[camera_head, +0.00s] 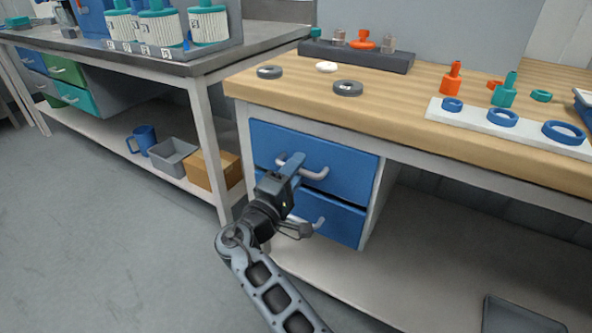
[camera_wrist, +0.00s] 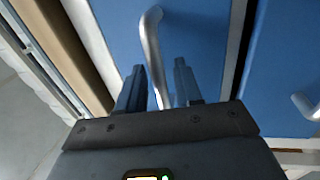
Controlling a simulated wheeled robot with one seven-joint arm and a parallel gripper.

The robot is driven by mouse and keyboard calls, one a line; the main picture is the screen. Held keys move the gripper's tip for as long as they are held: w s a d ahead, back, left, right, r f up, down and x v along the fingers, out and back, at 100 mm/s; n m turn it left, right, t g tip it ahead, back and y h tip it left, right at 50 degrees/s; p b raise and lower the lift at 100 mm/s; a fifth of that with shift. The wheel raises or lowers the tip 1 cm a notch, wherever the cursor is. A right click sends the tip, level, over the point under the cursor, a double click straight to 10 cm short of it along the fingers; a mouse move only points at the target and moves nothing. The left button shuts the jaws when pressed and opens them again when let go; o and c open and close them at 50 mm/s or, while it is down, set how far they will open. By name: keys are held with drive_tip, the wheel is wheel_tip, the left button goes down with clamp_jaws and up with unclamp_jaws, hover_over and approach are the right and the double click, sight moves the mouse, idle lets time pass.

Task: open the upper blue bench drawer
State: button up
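The upper blue drawer (camera_head: 345,165) is under the wooden bench, its front looking about flush with the frame. Its pale bar handle (camera_head: 316,174) shows on the front. My gripper (camera_head: 291,163) is at the left part of this handle, partly covering it. In the wrist view, the gripper (camera_wrist: 160,78) is open, one finger on each side of the handle (camera_wrist: 151,40), with gaps visible beside the bar. The upper drawer's front (camera_wrist: 205,35) fills the middle of that view. The lower blue drawer (camera_head: 340,222) is below, partly hidden by my gripper.
The wooden benchtop (camera_head: 400,105) overhangs the drawers. It bears dark rings, orange and teal fittings and a white plate (camera_head: 475,117) with blue rings. A lower shelf (camera_head: 400,290) runs beneath. A metal bench (camera_head: 180,60) stands left, with a cardboard box (camera_head: 213,170) on its shelf.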

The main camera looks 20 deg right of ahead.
clamp_jaws()
idle(0.6)
